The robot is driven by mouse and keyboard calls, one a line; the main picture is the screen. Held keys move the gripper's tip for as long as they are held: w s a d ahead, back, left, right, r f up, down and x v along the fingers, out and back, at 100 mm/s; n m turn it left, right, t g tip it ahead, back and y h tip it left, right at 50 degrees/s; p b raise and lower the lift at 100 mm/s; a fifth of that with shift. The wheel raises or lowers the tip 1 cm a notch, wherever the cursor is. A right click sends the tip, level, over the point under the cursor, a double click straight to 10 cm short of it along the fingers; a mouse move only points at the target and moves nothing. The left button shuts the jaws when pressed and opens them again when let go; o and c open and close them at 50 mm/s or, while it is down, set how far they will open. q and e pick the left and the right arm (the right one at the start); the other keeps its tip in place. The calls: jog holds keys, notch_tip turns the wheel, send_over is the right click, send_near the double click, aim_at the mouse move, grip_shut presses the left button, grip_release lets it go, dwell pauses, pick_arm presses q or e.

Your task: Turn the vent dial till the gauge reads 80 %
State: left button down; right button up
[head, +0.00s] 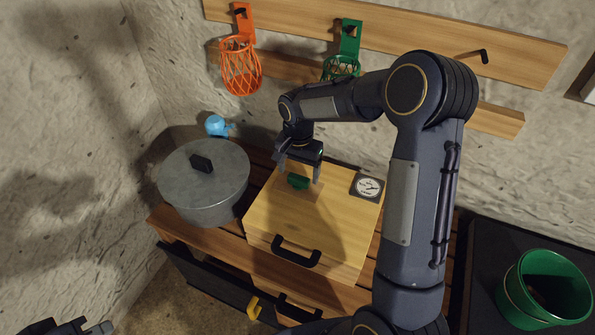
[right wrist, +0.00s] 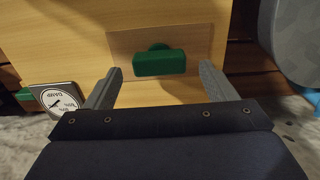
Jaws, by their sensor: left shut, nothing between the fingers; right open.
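The green vent dial (head: 298,182) sits on top of the light wooden box (head: 340,215). In the right wrist view the dial (right wrist: 160,62) is a bar-shaped green knob on a brownish plate. The gauge (head: 368,187) is a small white round face in a dark square frame, right of the dial; its reading is too small to tell. It shows upside down in the right wrist view (right wrist: 58,103). My right gripper (head: 301,171) is open, its fingers on either side of the dial with gaps, not closed on it. My left gripper (head: 68,327) is shut, barely showing at the bottom left corner.
A grey lidded pot (head: 203,180) stands left of the box, with a blue object (head: 217,125) behind it. An orange basket (head: 240,65) and a green basket (head: 342,66) hang on the wall. A green bucket (head: 545,290) stands at right. The box has a black handle (head: 296,250).

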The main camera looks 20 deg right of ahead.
jog(key=shift+f, duration=1.1)
jog(key=shift+s, duration=0.1)
jog(key=c, duration=1)
